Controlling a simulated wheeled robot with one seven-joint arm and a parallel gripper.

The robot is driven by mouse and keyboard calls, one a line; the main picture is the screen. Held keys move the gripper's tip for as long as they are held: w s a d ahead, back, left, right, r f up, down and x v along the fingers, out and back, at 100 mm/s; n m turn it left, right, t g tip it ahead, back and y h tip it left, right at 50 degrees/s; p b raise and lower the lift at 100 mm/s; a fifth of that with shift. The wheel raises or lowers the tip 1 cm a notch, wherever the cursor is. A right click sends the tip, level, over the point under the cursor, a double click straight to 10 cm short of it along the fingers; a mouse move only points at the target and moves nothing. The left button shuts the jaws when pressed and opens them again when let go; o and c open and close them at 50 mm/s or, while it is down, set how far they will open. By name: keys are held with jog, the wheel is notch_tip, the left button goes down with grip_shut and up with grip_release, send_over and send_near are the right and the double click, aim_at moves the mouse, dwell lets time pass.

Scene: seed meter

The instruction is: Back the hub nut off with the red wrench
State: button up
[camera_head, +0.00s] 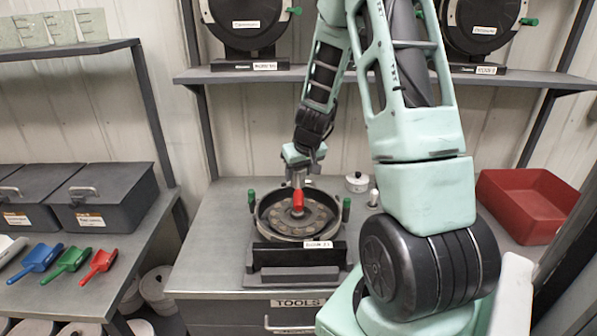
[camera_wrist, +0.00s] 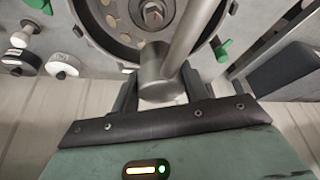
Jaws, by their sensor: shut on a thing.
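The red wrench shows its red grip (camera_head: 298,201) in the head view, hanging below my gripper (camera_head: 297,178) over the seed meter (camera_head: 267,225). In the wrist view my gripper (camera_wrist: 160,88) is shut on the wrench's grey metal cylinder (camera_wrist: 154,68). A grey bar runs from the cylinder up and out of the frame. The hub nut (camera_wrist: 153,12) shows bare at the disc's centre in the wrist view, beyond the cylinder and apart from it. In the head view the wrench and gripper hide the nut.
Green knobs (camera_head: 252,197) stand beside the round housing. A small white-lidded pot (camera_head: 357,182) is behind it to the right. A red bin (camera_head: 521,205) sits far right. Coloured scoops (camera_head: 70,260) and dark boxes (camera_head: 103,197) lie on the left bench. Shelves (camera_head: 290,75) cross behind my arm.

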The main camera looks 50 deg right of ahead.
jog(key=shift+f+b, duration=2)
jog(key=shift+f, duration=0.6)
jog(key=shift+f+b, duration=0.7)
jog(key=shift+b, duration=0.1)
jog(key=shift+f+b, duration=1.4)
jog(key=shift+b, duration=0.65)
dwell(0.5)
jog(key=o, duration=1.9)
jog(key=shift+o, duration=0.2)
jog(key=shift+r, duration=0.1)
jog(key=shift+r+p, duration=2.2)
jog(key=shift+r, duration=0.7)
